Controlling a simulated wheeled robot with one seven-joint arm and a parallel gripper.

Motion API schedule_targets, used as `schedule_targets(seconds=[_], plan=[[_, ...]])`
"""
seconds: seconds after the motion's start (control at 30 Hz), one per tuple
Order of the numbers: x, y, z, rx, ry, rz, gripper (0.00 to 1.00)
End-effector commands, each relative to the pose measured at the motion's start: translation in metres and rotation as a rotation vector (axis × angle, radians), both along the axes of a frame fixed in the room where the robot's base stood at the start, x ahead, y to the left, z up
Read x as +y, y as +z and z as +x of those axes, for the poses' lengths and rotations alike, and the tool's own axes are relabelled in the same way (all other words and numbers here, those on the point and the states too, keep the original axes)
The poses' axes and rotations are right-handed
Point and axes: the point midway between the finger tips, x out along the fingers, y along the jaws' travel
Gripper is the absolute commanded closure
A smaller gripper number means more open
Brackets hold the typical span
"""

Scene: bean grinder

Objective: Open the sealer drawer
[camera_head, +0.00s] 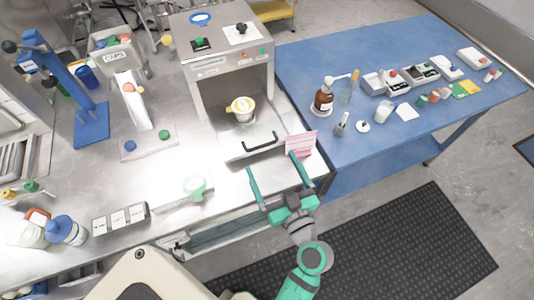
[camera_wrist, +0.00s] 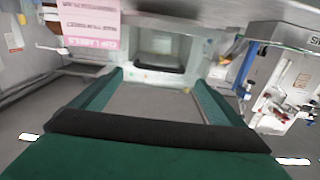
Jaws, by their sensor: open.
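The sealer (camera_head: 232,65) is a silver box-shaped machine at the back centre in the head view. Its drawer (camera_head: 236,146) is at the bottom front, with a black bar handle (camera_head: 260,142). I cannot tell how far out the drawer stands. A cup with a yellow rim (camera_head: 240,108) is inside the sealer, behind the handle. My gripper (camera_head: 271,162) is open and empty in front of the drawer, fingers pointing at it. In the wrist view the black handle (camera_wrist: 160,68) appears between and beyond the fingertips (camera_wrist: 156,78), apparently apart from them.
A pink cup-labels stand (camera_head: 301,143) is close to my right finger; it also shows in the wrist view (camera_wrist: 88,20). A green-topped tool (camera_head: 195,186) lies left on the steel counter (camera_head: 100,180). A blue table (camera_head: 305,75) with several small items is at right.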

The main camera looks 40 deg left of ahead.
Motion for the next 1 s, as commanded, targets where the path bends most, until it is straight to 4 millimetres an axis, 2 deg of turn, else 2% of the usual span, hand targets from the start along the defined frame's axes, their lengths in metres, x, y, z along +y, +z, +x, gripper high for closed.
schedule_targets(seconds=[0.1, 0.23, 0.83, 0.93, 1.0], plan=[[-0.013, -0.001, -0.007, 0.003, -0.002, -0.001, 0.07], [-0.020, 0.000, -0.012, 0.000, -0.001, 0.000, 0.07], [-0.021, 0.000, -0.013, 0.001, 0.000, 0.001, 0.07], [-0.024, -0.006, -0.013, 0.019, -0.019, -0.004, 0.07], [-0.031, -0.017, -0.013, 0.055, -0.062, -0.015, 0.07]])
